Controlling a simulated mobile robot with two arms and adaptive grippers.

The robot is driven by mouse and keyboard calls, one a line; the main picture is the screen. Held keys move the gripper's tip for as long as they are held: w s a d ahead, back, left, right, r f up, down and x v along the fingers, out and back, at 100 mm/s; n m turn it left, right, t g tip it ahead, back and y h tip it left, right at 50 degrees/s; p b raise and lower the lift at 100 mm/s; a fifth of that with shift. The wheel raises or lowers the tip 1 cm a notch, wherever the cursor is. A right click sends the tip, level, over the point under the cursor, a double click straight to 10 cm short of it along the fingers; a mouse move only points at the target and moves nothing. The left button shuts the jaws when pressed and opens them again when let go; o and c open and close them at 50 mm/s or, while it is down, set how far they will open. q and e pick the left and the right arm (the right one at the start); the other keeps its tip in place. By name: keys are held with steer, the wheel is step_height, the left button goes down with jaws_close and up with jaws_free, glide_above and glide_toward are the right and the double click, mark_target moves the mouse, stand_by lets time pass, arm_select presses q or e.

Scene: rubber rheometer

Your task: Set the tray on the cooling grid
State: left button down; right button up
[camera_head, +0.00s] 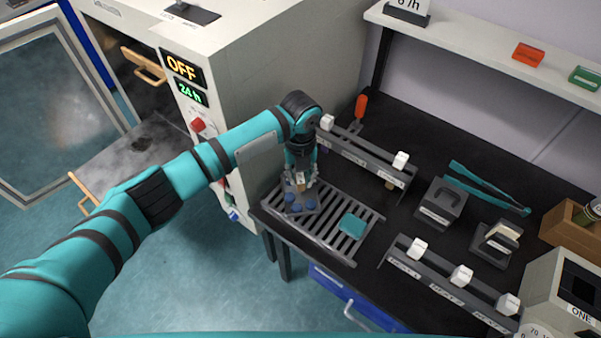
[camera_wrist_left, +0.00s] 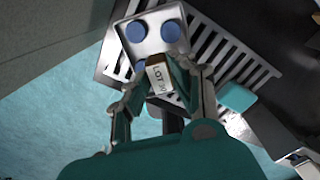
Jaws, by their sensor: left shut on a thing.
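A small grey metal tray (camera_head: 301,209) with blue round pieces on it is at the left part of the cooling grid (camera_head: 329,236). My left gripper (camera_head: 300,183) points down and is shut on the tray's block-like handle. In the left wrist view the tray (camera_wrist_left: 154,46) shows two blue discs and part of another, and the handle (camera_wrist_left: 158,76) with a "LOT" label sits between the fingers. The slats of the grid (camera_wrist_left: 215,45) show beside and beneath it. I cannot tell whether the tray touches the grid. My right gripper is not in view.
A teal pad (camera_head: 352,225) lies on the grid's right part. Racks with white tags stand behind (camera_head: 365,157) and in front (camera_head: 445,285). A tall oven cabinet (camera_head: 270,60) with an open door (camera_head: 55,110) stands left. Teal tongs (camera_head: 488,187) lie right.

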arm_select(q)
steer(key=shift+f, duration=0.1)
steer(key=shift+f, duration=0.15)
steer(key=c, duration=1.1)
jaws_free()
steer(key=shift+r, duration=0.2)
steer(key=shift+w+r, duration=0.1)
steer(key=shift+r, duration=0.2)
step_height(320, 180, up, 11)
steer(key=b, duration=0.3)
steer(key=shift+r, duration=0.2)
